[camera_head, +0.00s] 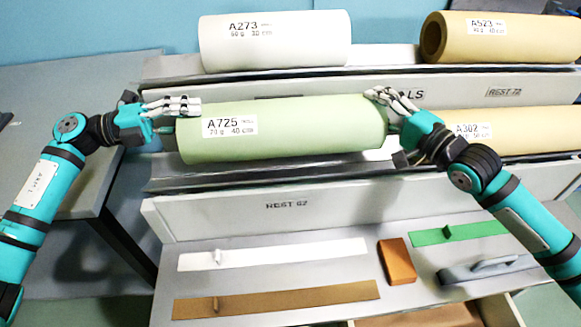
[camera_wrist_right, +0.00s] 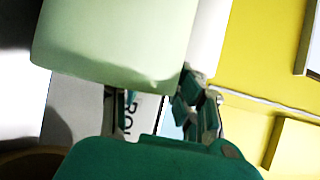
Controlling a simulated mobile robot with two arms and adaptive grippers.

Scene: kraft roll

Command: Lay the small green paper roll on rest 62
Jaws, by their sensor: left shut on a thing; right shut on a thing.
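The green paper roll (camera_head: 300,127), labelled A725, lies level in the head view between my two grippers. My left gripper (camera_head: 178,112) is shut on its left end and my right gripper (camera_head: 388,108) is shut on its right end. Rest 62 (camera_head: 360,205) is the grey rack level with the printed front panel below the roll. The roll is over its trough; I cannot tell whether it touches. In the right wrist view the roll's pale green end (camera_wrist_right: 115,40) fills the upper left, and it hides part of the fingers.
A white roll A273 (camera_head: 280,45) and a brown roll A523 (camera_head: 500,40) lie on the upper level. A tan roll A302 (camera_head: 530,128) lies right of my right gripper. Flat strips, an orange block (camera_head: 397,262) and a grey-blue handled tool (camera_head: 485,268) lie on the surface in front.

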